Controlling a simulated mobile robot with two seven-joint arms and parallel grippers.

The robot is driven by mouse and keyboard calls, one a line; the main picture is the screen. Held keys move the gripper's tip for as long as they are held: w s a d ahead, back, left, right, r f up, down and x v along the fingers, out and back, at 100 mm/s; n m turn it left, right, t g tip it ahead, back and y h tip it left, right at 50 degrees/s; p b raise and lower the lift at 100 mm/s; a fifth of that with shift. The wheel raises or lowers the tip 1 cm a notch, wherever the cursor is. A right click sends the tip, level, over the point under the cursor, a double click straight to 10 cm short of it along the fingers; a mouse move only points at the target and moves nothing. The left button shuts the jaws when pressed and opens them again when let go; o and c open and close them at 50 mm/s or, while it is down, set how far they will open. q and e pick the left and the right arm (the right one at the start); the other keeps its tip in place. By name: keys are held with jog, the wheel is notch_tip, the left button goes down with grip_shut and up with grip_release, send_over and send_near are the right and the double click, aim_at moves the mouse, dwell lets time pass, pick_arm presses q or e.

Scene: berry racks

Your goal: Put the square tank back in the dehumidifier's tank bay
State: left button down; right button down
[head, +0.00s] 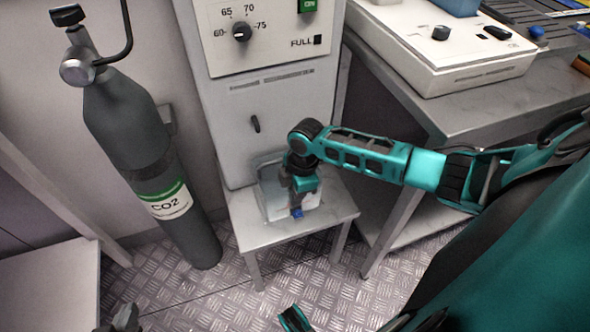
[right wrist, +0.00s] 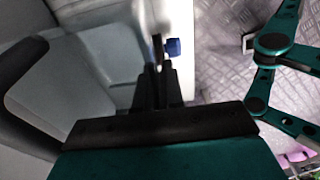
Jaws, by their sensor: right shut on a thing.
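The dehumidifier (head: 292,112) is the tall pale grey cabinet in the head view, with a dial, a green ON switch and a dark FULL lamp. The square tank (head: 274,202) is clear and greyish, low at the cabinet's front, over a small stool. My right gripper (head: 299,198) is shut on the tank; its closed fingers (right wrist: 164,84) also show in the right wrist view. A blue piece (right wrist: 173,47) sits just beyond them. The tank bay is hidden behind the tank and my arm.
The small stool (head: 327,215) stands against the cabinet's foot. A CO2 cylinder (head: 130,120) stands close on the left. A bench (head: 415,108) with a white device (head: 450,50) is on the right. Metal floor (head: 225,290) is clear in front of the stool.

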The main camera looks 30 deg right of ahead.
jog(key=c, duration=1.3)
grip_release()
jog(key=shift+f, duration=0.1)
pick_arm(q)
jog(key=shift+w+d+r, duration=0.1)
jog(key=shift+w+r, duration=0.1)
pick_arm(e)
jog(key=shift+o, duration=0.2)
